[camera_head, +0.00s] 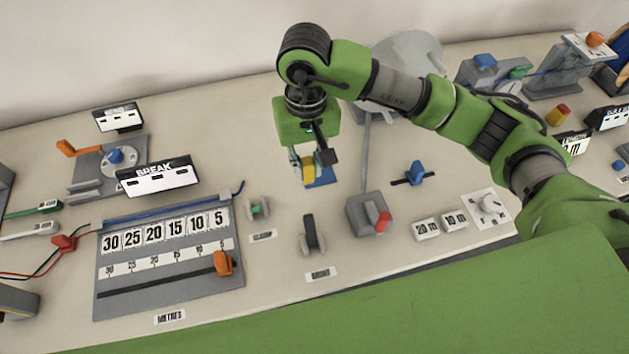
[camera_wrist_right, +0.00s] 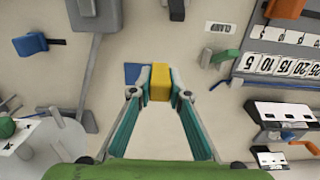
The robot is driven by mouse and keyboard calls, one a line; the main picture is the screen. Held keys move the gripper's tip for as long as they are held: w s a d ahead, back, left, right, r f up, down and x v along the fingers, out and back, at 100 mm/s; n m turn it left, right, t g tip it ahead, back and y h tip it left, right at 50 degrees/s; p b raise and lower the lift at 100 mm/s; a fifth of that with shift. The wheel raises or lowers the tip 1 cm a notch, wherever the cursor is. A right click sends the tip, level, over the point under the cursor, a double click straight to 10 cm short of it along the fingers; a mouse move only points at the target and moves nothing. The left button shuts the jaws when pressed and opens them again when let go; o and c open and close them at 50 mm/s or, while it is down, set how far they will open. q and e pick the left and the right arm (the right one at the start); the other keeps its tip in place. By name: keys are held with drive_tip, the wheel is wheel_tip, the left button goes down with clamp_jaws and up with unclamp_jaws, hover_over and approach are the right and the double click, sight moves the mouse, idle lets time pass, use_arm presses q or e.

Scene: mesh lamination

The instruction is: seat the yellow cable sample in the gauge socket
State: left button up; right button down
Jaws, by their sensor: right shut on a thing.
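My right gripper (camera_head: 308,165) is shut on the yellow cable sample (camera_head: 308,172), which hangs over the bench. In the right wrist view the yellow sample (camera_wrist_right: 159,82) sits between the two fingertips (camera_wrist_right: 160,85). A blue patch (camera_head: 322,178) lies on the bench behind the sample. A dark grey upright fixture (camera_head: 311,237) stands nearer the front, apart from the gripper, with a small label (camera_head: 321,273) before it that I cannot read surely. It may be the gauge; its socket is not clear. My left gripper is not in view.
Left of the gripper are a green fitting (camera_head: 258,208), a BREAK sign (camera_head: 158,177) and a metre scale board (camera_head: 168,285). To the right stand a grey block with a red lever (camera_head: 368,214) and a blue-handled part (camera_head: 414,174). Bare bench lies between them.

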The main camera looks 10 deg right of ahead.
drive_tip(key=f, duration=0.1)
drive_tip(key=f+p, duration=0.1)
drive_tip(key=f, duration=0.1)
drive_tip(key=shift+s, duration=0.35)
drive_tip(key=shift+s+f+p, duration=0.3)
drive_tip(key=shift+f+p, duration=0.05)
drive_tip(key=shift+f, duration=0.95)
drive_tip(key=f, duration=0.1)
drive_tip(key=f+p, duration=0.1)
drive_tip(key=shift+w+f, duration=0.2)
drive_tip(key=shift+f, duration=0.65)
drive_tip(key=c, duration=2.3)
unclamp_jaws()
drive_tip(key=shift+c, duration=0.2)
drive_tip(key=o, duration=0.4)
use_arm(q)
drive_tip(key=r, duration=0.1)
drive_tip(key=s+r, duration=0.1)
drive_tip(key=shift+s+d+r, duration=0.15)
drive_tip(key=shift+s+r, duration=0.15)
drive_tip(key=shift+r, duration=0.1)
use_arm(e)
drive_tip(key=shift+o, duration=0.2)
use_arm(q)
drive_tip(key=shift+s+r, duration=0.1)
